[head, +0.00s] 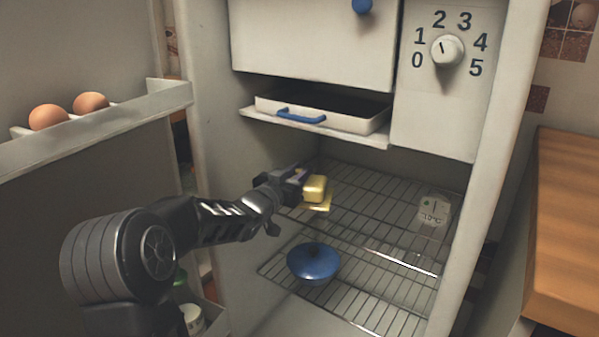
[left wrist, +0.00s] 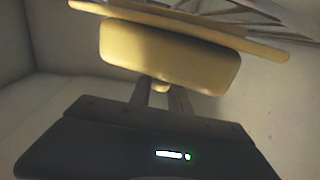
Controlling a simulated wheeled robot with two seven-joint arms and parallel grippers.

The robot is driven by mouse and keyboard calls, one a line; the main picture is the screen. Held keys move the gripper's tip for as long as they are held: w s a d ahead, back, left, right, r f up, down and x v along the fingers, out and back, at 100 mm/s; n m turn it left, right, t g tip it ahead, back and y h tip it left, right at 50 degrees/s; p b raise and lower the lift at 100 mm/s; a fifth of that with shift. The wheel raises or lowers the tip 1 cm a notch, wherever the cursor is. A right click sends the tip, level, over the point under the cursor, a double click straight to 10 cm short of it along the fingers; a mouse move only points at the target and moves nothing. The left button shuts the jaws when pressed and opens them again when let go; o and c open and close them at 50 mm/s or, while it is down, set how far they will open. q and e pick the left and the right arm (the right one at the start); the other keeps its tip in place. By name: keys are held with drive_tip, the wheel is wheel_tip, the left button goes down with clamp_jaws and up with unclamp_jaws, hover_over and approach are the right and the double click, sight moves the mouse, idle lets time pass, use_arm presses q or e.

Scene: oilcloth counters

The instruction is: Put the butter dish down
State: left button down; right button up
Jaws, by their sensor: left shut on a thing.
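The yellow butter dish (head: 315,188) has a rounded lid on a flat base plate. It is at the upper wire shelf (head: 375,205) inside the fridge, towards the left side. My left gripper (head: 300,180) reaches in from the left and is shut on the dish. In the left wrist view the dish (left wrist: 170,52) lies just beyond the gripper fingers (left wrist: 165,95), which meet at its knob. I cannot tell whether its base touches the shelf. My right gripper is not in view.
A blue lidded pot (head: 313,262) stands on the lower wire shelf. A white tray with a blue handle (head: 301,116) is above. The open door holds two eggs (head: 90,103). The upper shelf's middle is clear.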

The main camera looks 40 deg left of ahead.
use_arm(q)
drive_tip(key=shift+f, duration=0.2)
drive_tip(key=c, duration=1.4)
unclamp_jaws()
drive_tip(key=shift+c, duration=0.2)
drive_tip(key=o, duration=0.3)
drive_tip(key=shift+f, duration=0.15)
drive_tip(key=shift+s, duration=0.1)
drive_tip(key=shift+s, duration=0.35)
drive_tip(key=s, duration=0.2)
drive_tip(key=s+p, duration=0.1)
drive_tip(key=s, duration=0.1)
drive_tip(key=s+d, duration=0.1)
drive_tip(key=s, duration=0.1)
drive_tip(key=shift+s+r, duration=0.1)
drive_tip(key=shift+r, duration=0.1)
drive_tip(key=shift+s, duration=0.35)
